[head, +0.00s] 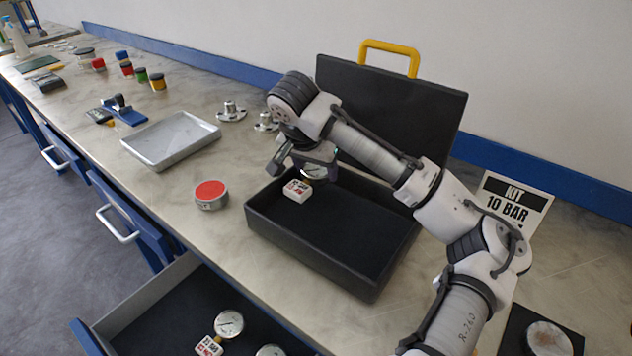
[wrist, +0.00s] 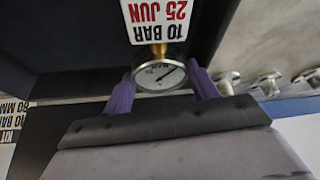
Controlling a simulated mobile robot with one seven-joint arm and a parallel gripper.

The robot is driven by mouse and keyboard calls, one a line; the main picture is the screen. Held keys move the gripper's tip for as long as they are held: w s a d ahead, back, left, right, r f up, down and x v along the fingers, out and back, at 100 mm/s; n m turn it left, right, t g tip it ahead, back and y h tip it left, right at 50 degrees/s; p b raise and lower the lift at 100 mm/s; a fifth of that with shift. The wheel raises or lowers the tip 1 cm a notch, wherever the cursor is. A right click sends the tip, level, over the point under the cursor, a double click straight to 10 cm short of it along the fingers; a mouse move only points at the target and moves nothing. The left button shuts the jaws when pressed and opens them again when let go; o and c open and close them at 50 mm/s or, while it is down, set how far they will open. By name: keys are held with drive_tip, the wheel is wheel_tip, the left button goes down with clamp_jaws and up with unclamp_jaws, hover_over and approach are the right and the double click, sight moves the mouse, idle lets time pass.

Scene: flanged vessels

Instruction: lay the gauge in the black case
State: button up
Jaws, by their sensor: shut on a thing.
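My gripper (wrist: 160,74) is shut on a round white-faced gauge (wrist: 159,76), with a purple finger on each side of it. The gauge's white tag (wrist: 158,20) reads 10 BAR, 25 JUN. In the head view the gauge (head: 314,173) and its tag (head: 298,191) show within the left back part of the open black case (head: 330,262). I cannot tell whether the gauge touches the case floor. The rest of the case floor looks empty. Its lid (head: 390,112) stands up at the back, with a yellow handle, partly behind my arm.
A sign (head: 515,205) reading KIT 10 BAR stands right of the case. An open drawer (head: 150,315) below the counter holds two more gauges (head: 229,323). A red-topped round tin (head: 210,194), a grey tray (head: 171,141) and metal flanges (head: 231,111) sit left of the case.

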sight(316, 196)
drive_tip(key=shift+f, duration=2.25)
drive_tip(key=shift+f, duration=0.15)
drive_tip(key=o, duration=0.9)
drive_tip(key=v, duration=1.2)
drive_tip(key=shift+b, duration=0.35)
